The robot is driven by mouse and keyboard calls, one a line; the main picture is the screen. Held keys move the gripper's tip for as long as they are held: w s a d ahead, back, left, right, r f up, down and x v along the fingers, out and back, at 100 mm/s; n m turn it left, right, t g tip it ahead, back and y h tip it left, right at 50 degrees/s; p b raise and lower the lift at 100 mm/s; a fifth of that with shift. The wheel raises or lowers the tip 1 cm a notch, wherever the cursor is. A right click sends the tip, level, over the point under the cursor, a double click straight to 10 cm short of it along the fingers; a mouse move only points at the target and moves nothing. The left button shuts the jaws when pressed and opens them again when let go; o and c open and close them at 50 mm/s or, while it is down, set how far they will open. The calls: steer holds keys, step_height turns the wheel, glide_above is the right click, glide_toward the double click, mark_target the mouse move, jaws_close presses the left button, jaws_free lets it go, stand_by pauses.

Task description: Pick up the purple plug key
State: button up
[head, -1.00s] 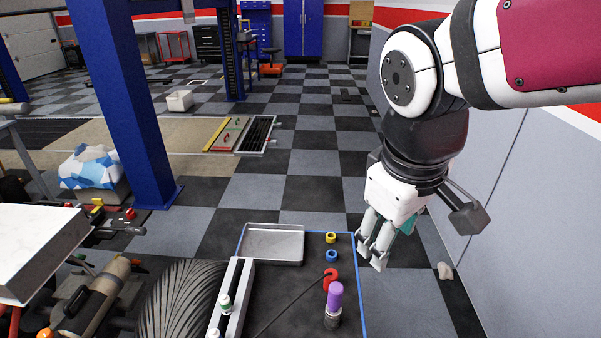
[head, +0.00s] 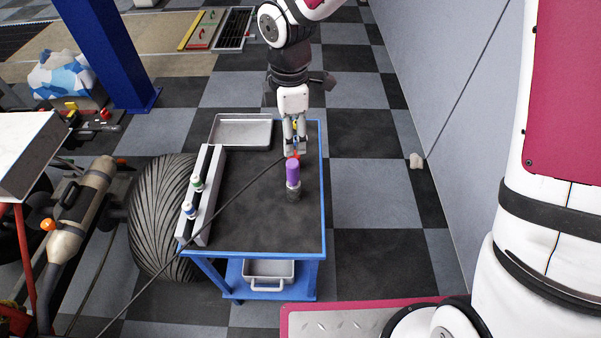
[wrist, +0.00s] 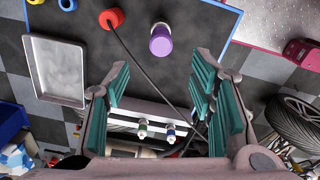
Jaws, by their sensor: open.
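The purple plug key (head: 292,171) stands upright on the dark top of the blue cart (head: 245,210), its grey lower end (head: 293,192) on the surface. In the wrist view the purple plug key (wrist: 160,44) shows from above, beyond the fingertips near the top centre. My gripper (head: 294,150) is over the far part of the cart, just behind the key in the head view. In the wrist view my gripper (wrist: 160,80) has its teal-padded fingers wide apart with nothing held between them. I cannot tell its exact height above the cart.
A metal tray (head: 242,133) lies at the cart's far left. A white rail (head: 201,195) with small capped plugs runs along the left edge. A large tyre (head: 163,215) stands left of the cart.

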mark_target(292, 172)
step_height(292, 172, down, 8)
steer(key=shift+f, duration=0.1)
steer(key=shift+s+a+f, duration=0.1)
steer(key=shift+f, duration=2.5)
jaws_close()
